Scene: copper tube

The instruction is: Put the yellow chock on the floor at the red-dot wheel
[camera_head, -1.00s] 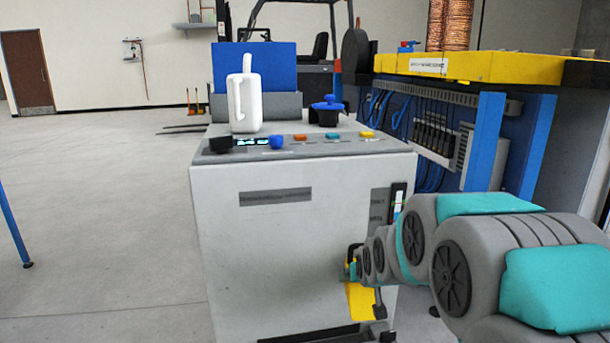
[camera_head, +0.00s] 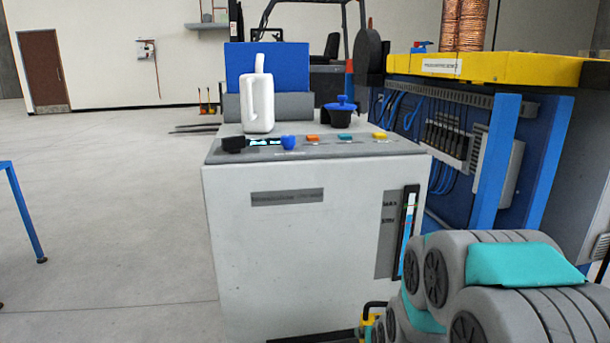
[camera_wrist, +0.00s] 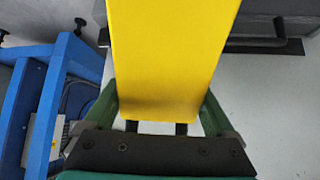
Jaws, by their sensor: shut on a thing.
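The yellow chock (camera_wrist: 172,55) fills the middle of the wrist view. My gripper (camera_wrist: 162,112) is shut on it, with a green finger on each side. In the head view only a small yellow and black part of the chock (camera_head: 367,320) shows at the bottom edge, in front of the grey cabinet (camera_head: 290,245). My arm hides part of that area. I see no red dot and cannot make out any wheel clearly in either current view. The chock's far end is cut off by the top of the wrist view.
A blue frame (camera_wrist: 38,105) stands left of the chock in the wrist view; a dark bar (camera_wrist: 265,45) lies at upper right, with bare pale floor (camera_wrist: 275,110) below it. In the head view, a yellow-topped blue bench (camera_head: 470,68) stands right; open floor (camera_head: 100,220) lies left.

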